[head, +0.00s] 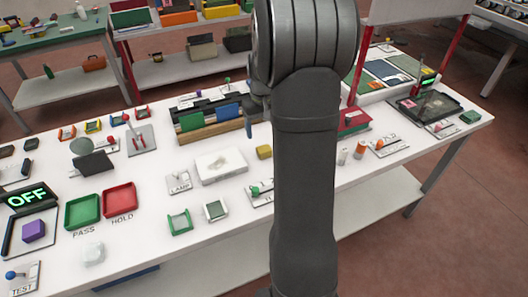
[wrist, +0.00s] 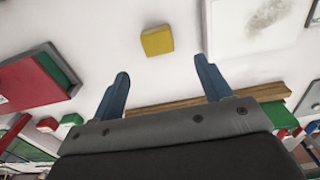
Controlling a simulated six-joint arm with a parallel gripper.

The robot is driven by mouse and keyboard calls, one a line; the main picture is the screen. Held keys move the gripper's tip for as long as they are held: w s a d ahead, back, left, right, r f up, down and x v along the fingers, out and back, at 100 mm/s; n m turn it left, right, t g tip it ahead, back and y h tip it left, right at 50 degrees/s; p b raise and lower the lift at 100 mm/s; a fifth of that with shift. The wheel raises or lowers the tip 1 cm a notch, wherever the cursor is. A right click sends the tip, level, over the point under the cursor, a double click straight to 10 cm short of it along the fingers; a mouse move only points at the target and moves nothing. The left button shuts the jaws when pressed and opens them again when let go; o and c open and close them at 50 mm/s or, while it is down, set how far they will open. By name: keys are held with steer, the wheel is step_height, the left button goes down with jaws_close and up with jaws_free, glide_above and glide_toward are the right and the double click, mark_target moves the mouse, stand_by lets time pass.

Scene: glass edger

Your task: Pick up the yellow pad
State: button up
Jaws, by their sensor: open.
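The yellow pad (head: 264,152) is a small block lying on the white table, just left of my arm in the head view. In the wrist view the yellow pad (wrist: 157,40) sits above the gap between my fingertips, apart from both. My gripper (wrist: 162,72) is open and empty, with two blue fingers spread wide. In the head view my arm hides most of the gripper.
A white box with a grey patch (head: 220,167) lies left of the pad. A wooden rack (head: 200,131) with green and blue plates stands behind it. A red and green block (wrist: 35,82) shows at the wrist view's left. Bare table surrounds the pad.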

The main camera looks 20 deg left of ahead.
steer(key=f, duration=0.7)
steer(key=shift+s+d+f, duration=0.1)
steer(key=shift+d+f, duration=0.15)
steer(key=shift+f, duration=0.1)
steer(key=c, duration=1.1)
